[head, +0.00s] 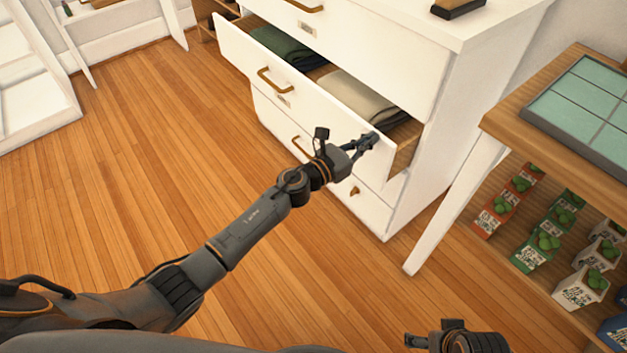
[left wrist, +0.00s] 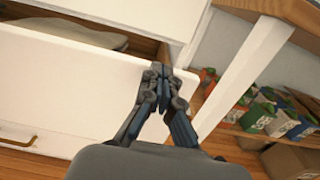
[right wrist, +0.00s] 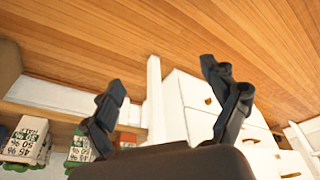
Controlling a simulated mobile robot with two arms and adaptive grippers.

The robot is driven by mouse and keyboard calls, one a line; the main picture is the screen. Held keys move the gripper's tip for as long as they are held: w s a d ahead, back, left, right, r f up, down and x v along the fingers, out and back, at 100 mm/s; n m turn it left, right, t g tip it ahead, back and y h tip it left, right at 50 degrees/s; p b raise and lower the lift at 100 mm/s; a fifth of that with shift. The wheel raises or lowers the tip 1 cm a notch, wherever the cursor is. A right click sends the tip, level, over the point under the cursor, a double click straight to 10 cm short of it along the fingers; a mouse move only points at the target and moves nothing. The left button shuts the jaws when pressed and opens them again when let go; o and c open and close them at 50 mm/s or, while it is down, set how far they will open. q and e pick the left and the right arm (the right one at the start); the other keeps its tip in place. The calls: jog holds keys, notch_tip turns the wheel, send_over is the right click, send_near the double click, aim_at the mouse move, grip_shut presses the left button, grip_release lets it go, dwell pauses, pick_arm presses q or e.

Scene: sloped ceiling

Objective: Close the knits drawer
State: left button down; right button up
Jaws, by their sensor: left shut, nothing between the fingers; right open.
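The open drawer (head: 318,118) is pulled out of a white chest, and its front also fills the left of the left wrist view (left wrist: 85,85). It has a brass handle (head: 275,80). A dark green folded knit (head: 285,47) and a beige one (head: 362,98) lie inside. My left gripper (head: 371,140) is shut and empty, at the right end of the drawer front; its fingertips (left wrist: 160,72) overlap that edge in the left wrist view, and I cannot tell whether they touch it. My right gripper (right wrist: 167,78) is open and empty, away from the chest.
Closed drawers sit above and below the open one. A white-legged table (head: 455,205) with a green-tiled top (head: 580,108) stands right of the chest, with several potted-plant cartons (head: 540,245) on its lower shelf. The wooden floor (head: 150,130) left of the chest is clear.

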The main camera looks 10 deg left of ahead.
aim_at(381, 133)
pick_arm(q)
jog(key=b+x, duration=0.1)
jog(key=x, duration=0.2)
jog(key=shift+f, duration=0.1)
jog(key=b+x, duration=0.1)
jog(key=x, duration=0.2)
jog(key=shift+b, duration=0.3)
jog(key=shift+w+d, duration=0.35)
jog(key=shift+w, duration=0.05)
jog(key=shift+w+d, duration=0.15)
pick_arm(e)
jog(key=r, duration=0.3)
jog(key=shift+s+r+t, duration=0.3)
jog(key=shift+s+r, duration=0.05)
jog(key=shift+s, duration=0.05)
